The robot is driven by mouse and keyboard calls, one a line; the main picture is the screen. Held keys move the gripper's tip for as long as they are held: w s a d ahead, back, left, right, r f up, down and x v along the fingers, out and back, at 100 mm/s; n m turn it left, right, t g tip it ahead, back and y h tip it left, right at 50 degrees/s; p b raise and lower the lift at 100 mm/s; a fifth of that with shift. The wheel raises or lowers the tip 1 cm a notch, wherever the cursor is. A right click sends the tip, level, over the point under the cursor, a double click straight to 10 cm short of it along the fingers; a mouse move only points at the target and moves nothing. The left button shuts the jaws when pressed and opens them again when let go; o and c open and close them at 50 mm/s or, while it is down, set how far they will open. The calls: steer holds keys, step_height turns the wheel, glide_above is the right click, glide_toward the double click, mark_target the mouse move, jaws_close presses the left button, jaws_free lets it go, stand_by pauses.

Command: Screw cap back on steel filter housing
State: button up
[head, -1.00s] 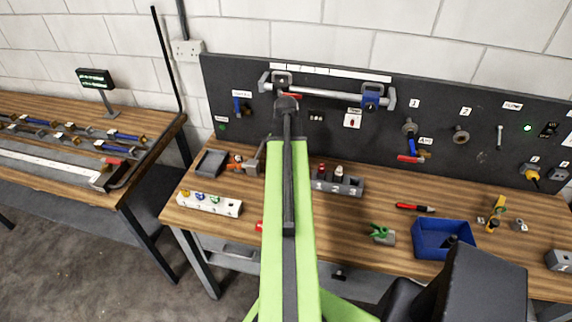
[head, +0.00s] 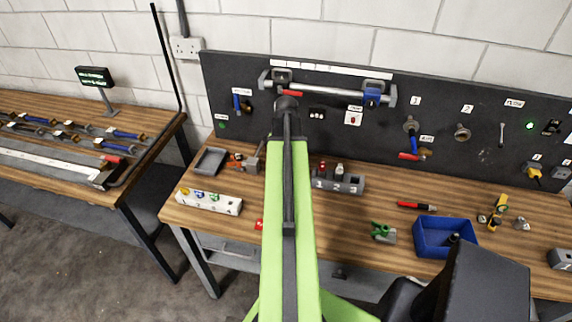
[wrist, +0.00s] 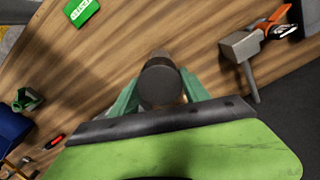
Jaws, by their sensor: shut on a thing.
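My gripper (wrist: 160,96) has green fingers and is shut on a dark round cylinder, which looks like the cap (wrist: 160,82). It is held above the wooden bench. A greyish part shows just past the cap's far edge in the wrist view; I cannot tell whether it belongs to the cap or to something behind. In the head view my green arm hides the fingers and the cap. I cannot pick out the steel filter housing with certainty. A round metal fitting (head: 462,133) sits on the dark back panel, right of centre.
A grey block on a post (wrist: 240,46) and orange-handled pliers (wrist: 272,20) lie right of the gripper in the wrist view. The bench holds a numbered grey block (head: 338,183), white holder (head: 209,202), grey tray (head: 210,161) and blue bin (head: 420,238). Bench front centre is mostly clear.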

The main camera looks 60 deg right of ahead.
steer(key=shift+f, duration=0.15)
steer(key=shift+f+b, duration=0.3)
steer(key=shift+b, duration=0.15)
steer(key=shift+f, duration=0.3)
stand_by(0.8)
steer(key=o, duration=1.4)
steer(key=shift+c, duration=0.5)
steer(key=n, duration=2.3)
